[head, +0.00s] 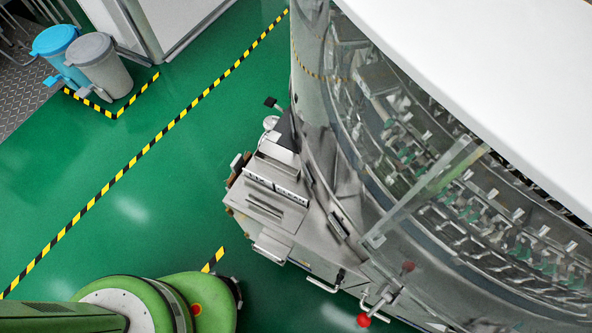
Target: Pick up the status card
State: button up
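A pale strip with dark lettering (275,189), seemingly ending in "CLEAN", lies on the grey metal box (268,215) at the side of the rotary washer (345,215). It may be the status card, but it is too small to be sure. My green arm (195,305) shows at the bottom left, to the lower left of that box and apart from the strip in the picture. My gripper is out of view.
A red knob (364,320) and metal handles stick out low on the washer. A blue bin (58,45) and a grey bin (100,65) stand at the upper left. The green floor (130,200) between is clear, crossed by yellow-black tape (150,142).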

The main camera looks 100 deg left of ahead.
aim_at(261, 249)
jog(key=l+u, duration=0.1)
jog(key=u, duration=0.8)
jog(key=l+u, duration=0.15)
jog(key=u, duration=0.3)
jog(key=k+u, duration=0.1)
jog(key=u, duration=0.35)
jog(key=k+l+u, duration=0.2)
jog(key=k+l, duration=0.05)
jog(key=l, duration=0.05)
